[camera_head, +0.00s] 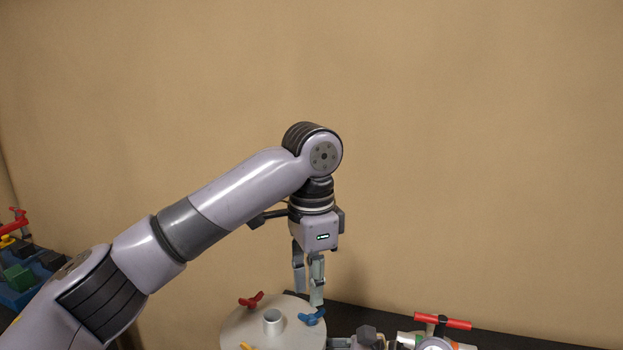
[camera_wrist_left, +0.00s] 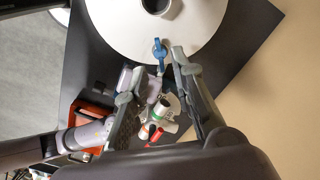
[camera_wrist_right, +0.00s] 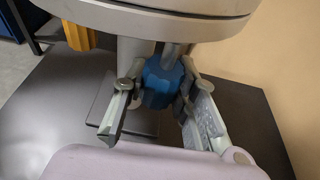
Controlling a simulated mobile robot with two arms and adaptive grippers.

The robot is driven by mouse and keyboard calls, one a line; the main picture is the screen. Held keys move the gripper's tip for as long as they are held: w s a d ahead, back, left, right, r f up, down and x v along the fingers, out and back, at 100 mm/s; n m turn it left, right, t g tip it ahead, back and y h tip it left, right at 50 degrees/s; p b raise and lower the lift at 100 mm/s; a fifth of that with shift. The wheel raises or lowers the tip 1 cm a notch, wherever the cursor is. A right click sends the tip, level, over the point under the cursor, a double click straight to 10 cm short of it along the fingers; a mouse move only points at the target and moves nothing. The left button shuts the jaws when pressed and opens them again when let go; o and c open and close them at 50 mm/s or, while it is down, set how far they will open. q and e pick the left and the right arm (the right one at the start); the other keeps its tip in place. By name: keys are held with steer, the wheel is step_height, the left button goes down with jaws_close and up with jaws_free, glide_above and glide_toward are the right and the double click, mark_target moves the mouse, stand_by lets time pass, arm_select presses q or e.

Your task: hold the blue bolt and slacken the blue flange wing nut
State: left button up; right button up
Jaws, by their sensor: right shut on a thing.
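The blue flange wing nut (camera_head: 313,318) sits at the right rim of the round pale plate (camera_head: 232,325); it also shows in the left wrist view (camera_wrist_left: 160,50). My left gripper (camera_head: 310,300) points down just above it. In the left wrist view its two fingers (camera_wrist_left: 156,75) are apart, with the wing nut near the tips and nothing clasped. In the right wrist view the blue bolt (camera_wrist_right: 162,83) hangs under the plate flange, its head between the fingers of my right gripper (camera_wrist_right: 157,80), which is shut on it. The bolt is hidden in the head view.
A red wing nut (camera_head: 251,300) and a partly cut-off yellow one (camera_head: 245,346) sit on the plate around a central pipe stub (camera_head: 273,322). A red T-handle (camera_head: 443,321) stands at the right. A blue crate (camera_head: 22,293) is at far left.

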mark_target(312, 310)
arm_select(q)
steer(key=shift+m, duration=0.3)
steer(key=shift+f, duration=2.15)
jaws_close()
